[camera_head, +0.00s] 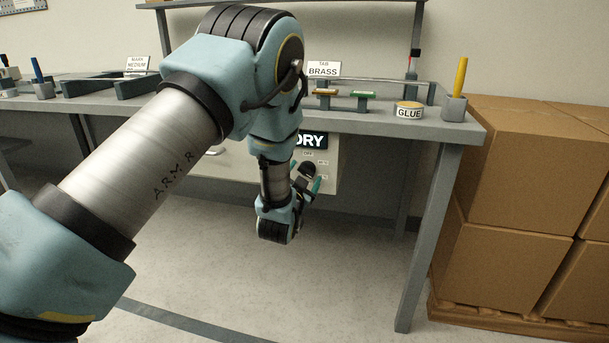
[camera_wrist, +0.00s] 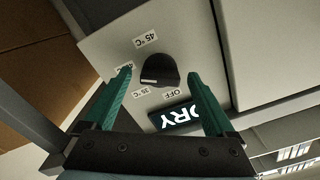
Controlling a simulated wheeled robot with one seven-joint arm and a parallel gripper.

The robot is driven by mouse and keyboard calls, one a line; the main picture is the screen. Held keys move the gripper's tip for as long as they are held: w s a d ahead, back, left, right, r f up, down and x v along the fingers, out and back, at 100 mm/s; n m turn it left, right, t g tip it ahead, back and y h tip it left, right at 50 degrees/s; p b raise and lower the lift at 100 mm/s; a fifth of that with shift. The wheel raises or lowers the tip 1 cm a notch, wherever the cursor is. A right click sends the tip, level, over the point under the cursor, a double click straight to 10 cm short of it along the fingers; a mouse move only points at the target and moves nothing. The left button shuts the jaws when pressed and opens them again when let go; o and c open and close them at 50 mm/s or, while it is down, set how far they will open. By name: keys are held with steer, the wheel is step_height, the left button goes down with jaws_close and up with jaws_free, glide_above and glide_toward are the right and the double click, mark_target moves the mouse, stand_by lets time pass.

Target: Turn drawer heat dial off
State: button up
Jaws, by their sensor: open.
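The black heat dial (camera_wrist: 158,69) sits on the pale drawer front (camera_wrist: 105,47). Its white mark is on its lower-left part in the wrist view. Labels around it read 45 °C, 35 °C and OFF (camera_wrist: 158,94); another is partly hidden by the left finger. My gripper (camera_wrist: 160,77) is open, its green fingertips on either side of the dial, with visible gaps in the picture. I cannot tell whether they reach its depth. In the head view my gripper (camera_head: 307,180) is at the drawer front (camera_head: 328,172), under the bench, partly hidden by my arm.
A lit DRY sign (camera_wrist: 175,116) is beside the dial. The grey bench (camera_head: 430,121) above carries a glue pot (camera_head: 408,109), a BRASS tab sign (camera_head: 323,69) and a yellow-handled tool (camera_head: 460,75). A bench leg (camera_head: 425,240) and stacked cartons (camera_head: 510,200) stand to the right. The floor in front is clear.

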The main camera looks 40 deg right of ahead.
steer(key=shift+d, duration=0.1)
steer(key=shift+c, duration=0.3)
steer(key=c, duration=1.3)
